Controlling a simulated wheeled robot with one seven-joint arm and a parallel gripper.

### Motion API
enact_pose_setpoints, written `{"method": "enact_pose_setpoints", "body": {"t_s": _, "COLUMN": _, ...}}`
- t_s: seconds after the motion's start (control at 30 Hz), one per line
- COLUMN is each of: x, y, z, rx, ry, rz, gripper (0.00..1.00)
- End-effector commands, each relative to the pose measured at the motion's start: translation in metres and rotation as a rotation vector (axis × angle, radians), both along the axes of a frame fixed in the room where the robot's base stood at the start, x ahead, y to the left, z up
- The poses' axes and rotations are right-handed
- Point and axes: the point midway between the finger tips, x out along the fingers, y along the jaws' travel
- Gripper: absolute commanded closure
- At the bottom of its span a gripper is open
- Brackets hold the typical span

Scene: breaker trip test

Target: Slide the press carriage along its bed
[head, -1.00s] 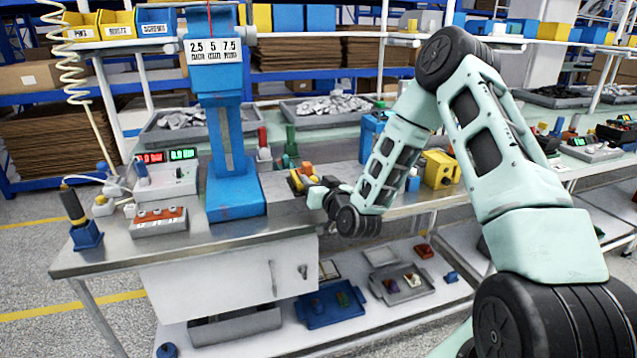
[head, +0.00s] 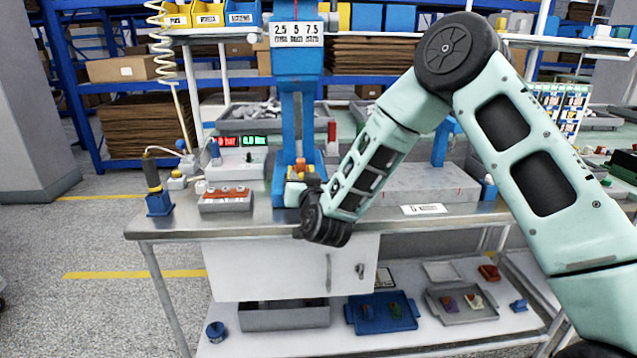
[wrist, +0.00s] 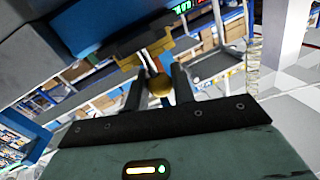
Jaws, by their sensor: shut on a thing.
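The blue press (head: 298,125) stands on the bench, with a sign reading 2.5, 5 and 7.5 on its head. My gripper (head: 305,181) is low in front of its column base. Orange and yellow parts (head: 300,167) show just above the gripper; I cannot tell the carriage's full outline there. In the wrist view my gripper (wrist: 160,82) has its two dark fingers around a small brass-coloured knob (wrist: 159,86). The knob sits on a stem below a yellow bracket (wrist: 155,52) under a dark and blue body. The bed is mostly hidden by my arm and gripper.
A grey slab (head: 430,184) lies on the bench (head: 390,217) right of my gripper. A controller with lit displays (head: 237,165) and a red-topped box (head: 226,199) stand left of the press. A cabinet (head: 285,268) hangs below; trays sit on the lower shelf.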

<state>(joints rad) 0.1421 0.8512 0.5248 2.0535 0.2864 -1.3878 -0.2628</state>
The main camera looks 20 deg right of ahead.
Motion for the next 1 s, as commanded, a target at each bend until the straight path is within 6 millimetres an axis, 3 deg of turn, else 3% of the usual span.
{"method": "enact_pose_setpoints", "body": {"t_s": 0.5, "x": 0.002, "y": 0.01, "z": 0.001, "rx": 0.001, "ry": -0.001, "rz": 0.006, "gripper": 1.0}}
{"method": "enact_pose_setpoints", "body": {"t_s": 0.53, "x": 0.002, "y": 0.01, "z": 0.001, "rx": 0.001, "ry": -0.001, "rz": 0.006, "gripper": 0.67}}
{"method": "enact_pose_setpoints", "body": {"t_s": 0.57, "x": 0.002, "y": 0.01, "z": 0.001, "rx": 0.002, "ry": -0.001, "rz": 0.006, "gripper": 0.58}}
{"method": "enact_pose_setpoints", "body": {"t_s": 0.87, "x": 0.002, "y": 0.008, "z": 0.0, "rx": 0.0, "ry": 0.0, "rz": 0.001, "gripper": 0.56}}
{"method": "enact_pose_setpoints", "body": {"t_s": 1.0, "x": -0.008, "y": 0.009, "z": 0.0, "rx": -0.001, "ry": 0.001, "rz": 0.002, "gripper": 0.56}}
